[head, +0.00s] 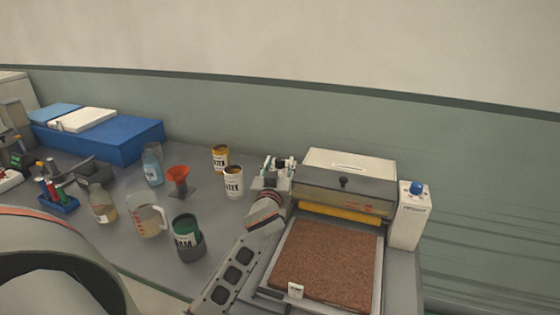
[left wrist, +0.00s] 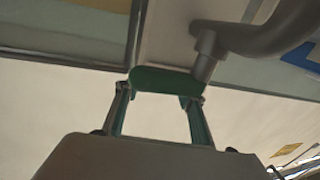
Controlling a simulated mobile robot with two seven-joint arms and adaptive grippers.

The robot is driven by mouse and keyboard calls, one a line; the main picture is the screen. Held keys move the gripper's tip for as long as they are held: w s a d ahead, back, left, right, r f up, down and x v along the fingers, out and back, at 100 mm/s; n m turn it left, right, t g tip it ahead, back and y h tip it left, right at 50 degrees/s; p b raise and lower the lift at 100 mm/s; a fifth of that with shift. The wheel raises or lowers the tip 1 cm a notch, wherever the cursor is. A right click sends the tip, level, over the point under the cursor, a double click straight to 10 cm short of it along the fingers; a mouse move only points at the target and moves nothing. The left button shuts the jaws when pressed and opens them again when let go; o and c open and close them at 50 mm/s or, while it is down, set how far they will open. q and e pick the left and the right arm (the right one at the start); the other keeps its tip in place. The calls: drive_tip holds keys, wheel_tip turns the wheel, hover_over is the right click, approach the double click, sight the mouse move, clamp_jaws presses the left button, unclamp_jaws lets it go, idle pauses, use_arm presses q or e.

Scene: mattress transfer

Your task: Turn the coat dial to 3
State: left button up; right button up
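A blue dial (head: 417,188) sits on top of the pale control box (head: 409,222) at the right side of the coating machine (head: 345,178). The dial's setting is too small to read. My left gripper (head: 278,164) is at the machine's left side, well left of the dial and apart from it. In the left wrist view its green fingertips (left wrist: 167,80) appear to meet in an unbroken bar, with nothing seen held. The dial does not show in that view. My right gripper is not in view.
A brown slab (head: 325,262) lies in the machine's bed, below a yellow roller (head: 341,213). Tins (head: 233,183), an orange funnel (head: 178,178), a measuring jug (head: 147,217) and a green tin (head: 187,231) stand left of my arm. A blue case (head: 100,143) is at the back left.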

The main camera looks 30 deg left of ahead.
use_arm(q)
drive_tip(key=shift+x, duration=0.8)
clamp_jaws()
